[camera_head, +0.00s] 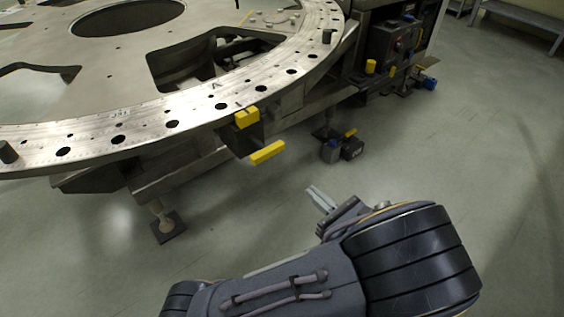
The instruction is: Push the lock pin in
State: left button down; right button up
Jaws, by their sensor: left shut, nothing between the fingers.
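The round metal turret plate (195,115) fills the upper left, with a ring of dark holes along its rim. At its near rim a yellow block (247,118) sits on a dark bracket (240,138). Just below it a yellow bar (267,152) sticks out toward the right. I cannot tell which of these yellow parts is the lock pin. My left gripper (320,198) is shut and empty, below and to the right of the yellow bar, clear of it. My right gripper is not in view.
A dark control box (392,42) with yellow and blue parts stands at the upper right of the plate. A support foot (168,227) and small dark blocks (341,150) are at floor level. A bench (525,18) is at the far right. The floor (500,130) at right is clear.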

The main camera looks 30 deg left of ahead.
aim_at(270, 154)
pick_arm(q)
jog(key=shift+a, duration=0.1)
jog(key=b+x, duration=0.2)
jog(key=x, duration=1.1)
jog(key=shift+a, duration=0.4)
jog(key=shift+w, duration=0.1)
jog(key=shift+w+a, duration=0.1)
jog(key=shift+a, duration=0.2)
jog(key=p+x, duration=0.1)
jog(key=x, duration=0.2)
jog(key=shift+a, duration=0.15)
jog(key=shift+r, duration=0.1)
